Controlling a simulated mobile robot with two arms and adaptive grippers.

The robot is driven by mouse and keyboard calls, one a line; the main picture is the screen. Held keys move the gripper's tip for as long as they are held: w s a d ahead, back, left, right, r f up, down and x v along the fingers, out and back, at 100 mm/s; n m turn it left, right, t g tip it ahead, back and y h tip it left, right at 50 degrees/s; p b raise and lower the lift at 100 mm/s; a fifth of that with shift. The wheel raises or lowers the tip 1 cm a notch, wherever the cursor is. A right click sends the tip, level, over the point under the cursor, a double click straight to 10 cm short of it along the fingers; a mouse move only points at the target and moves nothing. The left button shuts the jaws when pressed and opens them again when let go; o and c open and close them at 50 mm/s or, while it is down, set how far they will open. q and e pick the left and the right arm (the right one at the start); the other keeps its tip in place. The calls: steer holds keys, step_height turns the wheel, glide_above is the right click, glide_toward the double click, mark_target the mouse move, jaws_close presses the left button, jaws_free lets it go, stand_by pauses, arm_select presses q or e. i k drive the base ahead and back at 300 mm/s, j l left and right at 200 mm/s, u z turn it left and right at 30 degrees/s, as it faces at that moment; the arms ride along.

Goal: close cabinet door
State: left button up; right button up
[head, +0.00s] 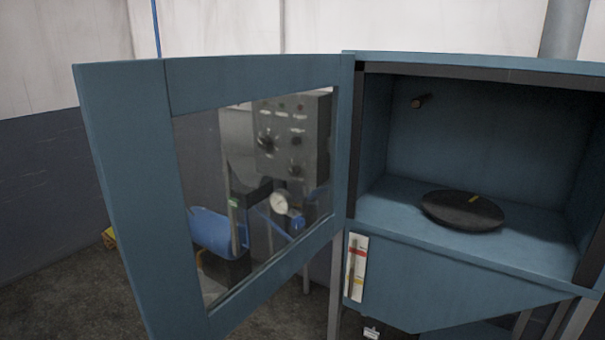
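The blue cabinet (435,275) stands at the right of the head view, its front open. Its door (120,180) is a blue frame with a glass window (215,150). The door is hinged at the cabinet's left side and swung wide open toward the left and toward me. A round dark plate (462,211) with a small yellow mark lies on the cabinet floor. Neither of my grippers shows in the view.
Through the glass I see a grey control panel (290,135) with knobs, a gauge (279,202) and a blue cylinder (215,232). A small yellow thing (109,238) is on the floor left of the door. A grey pipe (565,28) rises behind the cabinet.

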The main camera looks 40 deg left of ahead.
mark_target(127, 107)
steer(key=j, duration=0.5)
steer(key=k+j+z, duration=0.1)
steer(key=j, duration=0.4)
steer(key=k+j, duration=0.15)
steer(key=j, duration=0.8)
steer(key=k+j+z, duration=0.1)
steer(key=j, duration=0.4)
steer(key=k, duration=0.05)
